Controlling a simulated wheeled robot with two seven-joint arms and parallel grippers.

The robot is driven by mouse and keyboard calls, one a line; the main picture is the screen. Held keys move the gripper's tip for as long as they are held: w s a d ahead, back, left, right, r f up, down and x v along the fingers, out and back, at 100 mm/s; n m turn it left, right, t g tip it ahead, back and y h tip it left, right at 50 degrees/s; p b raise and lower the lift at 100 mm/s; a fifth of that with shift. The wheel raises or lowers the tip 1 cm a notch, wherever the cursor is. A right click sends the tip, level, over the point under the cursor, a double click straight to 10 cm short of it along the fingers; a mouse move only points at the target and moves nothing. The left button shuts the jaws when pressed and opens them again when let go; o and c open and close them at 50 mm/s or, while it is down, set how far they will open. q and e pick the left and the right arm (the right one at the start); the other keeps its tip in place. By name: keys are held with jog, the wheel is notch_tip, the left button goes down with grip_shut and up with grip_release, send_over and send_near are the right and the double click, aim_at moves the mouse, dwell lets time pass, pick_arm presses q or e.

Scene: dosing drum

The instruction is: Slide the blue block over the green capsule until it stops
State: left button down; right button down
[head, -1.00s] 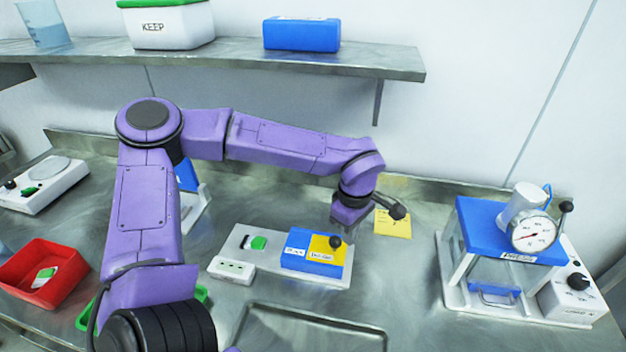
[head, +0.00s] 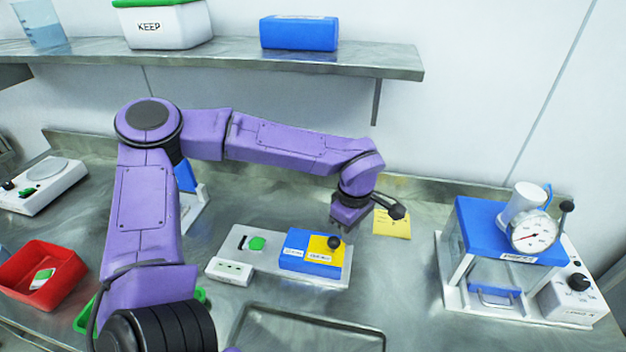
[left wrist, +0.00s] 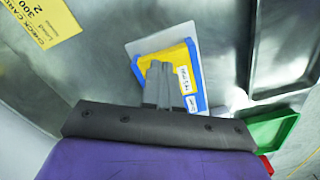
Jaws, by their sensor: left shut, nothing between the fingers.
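The blue block (head: 296,249) has a yellow patch and a dark knob on top and sits at the right part of a pale base plate (head: 268,256). The green capsule (head: 257,243) lies uncovered on the plate, left of the block and apart from it. My left gripper (head: 346,222) is shut and empty, just behind the block's right end. In the left wrist view its shut fingers (left wrist: 158,85) overlap the yellow top of the block (left wrist: 191,57); I cannot tell whether they touch it. My right gripper is not in view.
A small white box (head: 229,271) stands at the plate's front left. A metal tray (head: 310,330) lies in front. A yellow note (head: 392,223) lies behind right. A press with a gauge (head: 532,234) stands right. A red bin (head: 42,275) is at left. A shelf (head: 230,59) runs above.

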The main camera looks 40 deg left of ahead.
aim_at(298, 245)
pick_arm(q)
jog(key=shift+f, duration=0.15)
jog(key=shift+f+b, duration=0.85)
jog(key=shift+f, duration=1.25)
jog(key=shift+r, duration=0.1)
jog(key=shift+s+a+p, duration=0.15)
jog(key=shift+a+p, duration=0.2)
jog(key=shift+p, duration=0.15)
jog(key=shift+s+a+r+p, duration=0.1)
jog(key=shift+s+a+p, duration=0.45)
jog(key=shift+a+p, duration=0.4)
jog(key=shift+s+a+p, duration=0.5)
jog(key=shift+a+p, duration=0.3)
jog(key=shift+p, duration=0.15)
jog(key=shift+s+a+p, duration=0.6)
jog(key=shift+a+p, duration=0.35)
jog(key=shift+p, duration=0.35)
jog(key=shift+s+a+p, duration=0.65)
jog(key=shift+a+p, duration=0.35)
jog(key=shift+p, duration=0.35)
jog(key=shift+s+a+p, duration=0.6)
jog(key=shift+a+p, duration=0.35)
jog(key=shift+p, duration=0.35)
jog(key=shift+s+a, duration=0.1)
jog(key=shift+a, duration=0.1)
